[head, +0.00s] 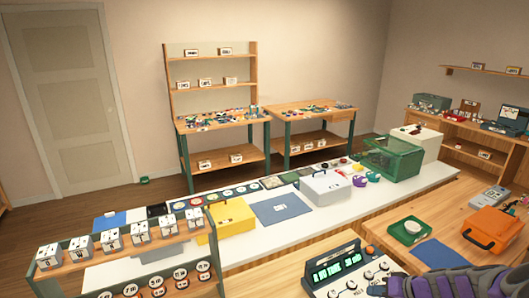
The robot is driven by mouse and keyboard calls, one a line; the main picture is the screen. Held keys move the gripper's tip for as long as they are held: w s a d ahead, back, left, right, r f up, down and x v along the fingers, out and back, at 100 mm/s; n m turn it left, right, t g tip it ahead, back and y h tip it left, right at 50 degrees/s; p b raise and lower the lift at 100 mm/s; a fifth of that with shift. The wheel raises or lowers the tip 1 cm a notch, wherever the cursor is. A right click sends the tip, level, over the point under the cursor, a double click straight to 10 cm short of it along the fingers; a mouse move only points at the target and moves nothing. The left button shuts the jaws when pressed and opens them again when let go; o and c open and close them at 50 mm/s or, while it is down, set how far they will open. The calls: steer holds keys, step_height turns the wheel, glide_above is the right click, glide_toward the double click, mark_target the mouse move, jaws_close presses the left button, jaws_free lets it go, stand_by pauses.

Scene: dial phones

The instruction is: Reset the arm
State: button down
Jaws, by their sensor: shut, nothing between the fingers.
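A purple and grey ridged part of my arm (460,284) shows at the bottom right corner of the head view, cut off by the frame edge. It lies low in front of the near wooden counter and beside a console (346,274) with green lit displays and dials. The arm partly covers the console's lower right side. I cannot make out my gripper's fingers in this view.
A white counter (411,188) crosses the middle, holding a yellow box (233,220), a grey case (326,188) and a green crate (393,156). An orange case (490,230) and green tray (409,230) lie at right. A small shelf (180,249) stands at front left. Open floor shows behind.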

steer(key=s+a+r+n+g, duration=0.15)
steer(key=s+a+r, duration=0.25)
steer(key=a, duration=0.4)
steer(key=s+a+r+n+g, duration=0.1)
steer(key=s+a+r+g, duration=0.2)
steer(key=a, duration=0.4)
steer(key=s+a+r+n+g, duration=0.1)
steer(key=s+a+r, duration=0.35)
steer(key=a, duration=0.35)
steer(key=s+r+m+g+h, duration=0.1)
steer(key=s+h, duration=0.5)
steer(key=s, duration=1.6)
steer(key=shift+s+r+m+g, duration=0.4)
steer(key=shift+r+g, duration=0.5)
steer(key=shift+g, duration=0.25)
steer(key=shift+d, duration=0.1)
